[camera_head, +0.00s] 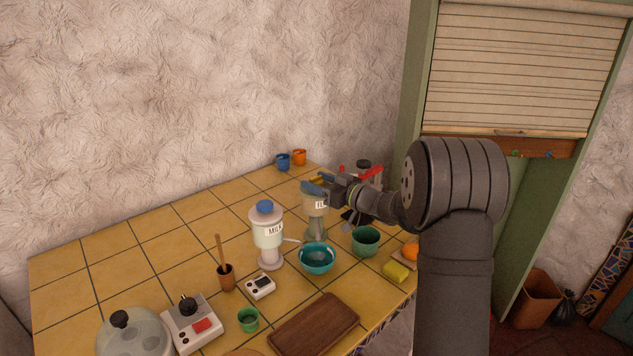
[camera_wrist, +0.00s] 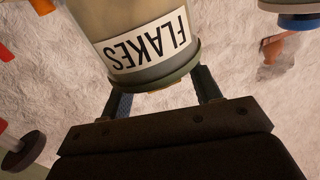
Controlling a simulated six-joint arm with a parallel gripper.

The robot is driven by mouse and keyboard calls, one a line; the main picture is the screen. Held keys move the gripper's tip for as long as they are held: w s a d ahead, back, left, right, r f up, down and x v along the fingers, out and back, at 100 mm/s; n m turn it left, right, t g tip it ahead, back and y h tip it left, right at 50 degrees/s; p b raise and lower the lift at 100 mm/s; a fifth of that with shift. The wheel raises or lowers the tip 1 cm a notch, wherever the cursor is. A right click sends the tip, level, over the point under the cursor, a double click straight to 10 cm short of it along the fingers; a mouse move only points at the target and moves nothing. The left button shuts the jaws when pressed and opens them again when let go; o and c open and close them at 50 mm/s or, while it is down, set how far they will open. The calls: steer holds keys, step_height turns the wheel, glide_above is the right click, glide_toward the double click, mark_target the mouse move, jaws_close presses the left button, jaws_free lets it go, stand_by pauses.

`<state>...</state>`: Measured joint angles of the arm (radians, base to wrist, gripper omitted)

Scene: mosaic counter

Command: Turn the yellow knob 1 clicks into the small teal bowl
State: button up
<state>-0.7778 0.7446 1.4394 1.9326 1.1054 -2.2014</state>
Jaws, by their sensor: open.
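The teal bowl (camera_head: 317,262) stands on the tiled counter, in front of the flakes dispenser (camera_head: 316,225). The dispenser also shows inverted in the wrist view (camera_wrist: 135,25), its FLAKES label readable. A small patch of the yellow knob (camera_head: 316,181) shows at the dispenser's top, mostly hidden by the blue fingers. My gripper (camera_head: 320,183) is open at the height of that top. In the wrist view my gripper (camera_wrist: 163,95) has its fingers apart, one toward each side of the dispenser's rim. Whether they touch the knob cannot be told.
A milk dispenser (camera_head: 268,235) with a blue knob (camera_head: 265,207) stands close left. A green bowl (camera_head: 365,242), yellow sponge (camera_head: 396,272) and wooden board (camera_head: 314,325) are nearby. Blue (camera_head: 283,162) and orange (camera_head: 299,157) cups stand at the back. Counter at left rear is clear.

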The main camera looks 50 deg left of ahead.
steer(key=shift+s+a, duration=0.1)
steer(key=shift+a, duration=0.3)
steer(key=c, duration=0.9)
steer(key=shift+c, duration=0.2)
steer(key=shift+t, duration=0.3)
steer(key=shift+s+m+t, duration=0.1)
steer(key=shift+m+t, duration=1.5)
steer(key=shift+t, duration=0.6)
steer(key=shift+m+t, duration=1.1)
steer(key=shift+t, duration=0.6)
steer(key=shift+d+m+t+h, duration=0.1)
steer(key=shift+m+t+h, duration=0.2)
steer(key=shift+t, duration=0.1)
